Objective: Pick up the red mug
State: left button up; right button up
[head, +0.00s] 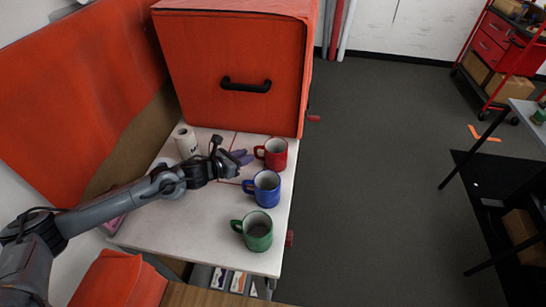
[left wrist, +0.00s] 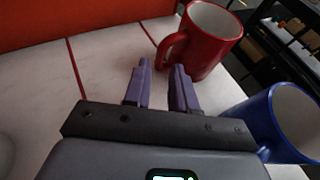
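The red mug (head: 272,153) stands upright at the back right of the white table, its handle toward the left. It also shows in the left wrist view (left wrist: 210,40), just beyond my fingertips. My left gripper (head: 243,158) is at the left of the red mug, close to its handle. In the left wrist view its two purple fingers (left wrist: 160,72) are apart with nothing between them, and the mug's handle is ahead of the right finger. I cannot tell whether that finger touches it. My right gripper is not in view.
A blue mug (head: 264,189) stands just in front of the red one, and a green mug (head: 257,231) nearer the front. A white roll (head: 186,142) stands at the left. An orange box with a black handle (head: 232,60) is behind. The white table (head: 190,225) is clear at front left.

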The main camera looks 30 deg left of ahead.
pick_arm(q)
jog(key=shift+x, duration=2.1)
jog(key=shift+r, duration=0.1)
jog(key=shift+c, duration=0.4)
grip_shut()
jog(key=shift+r, duration=0.1)
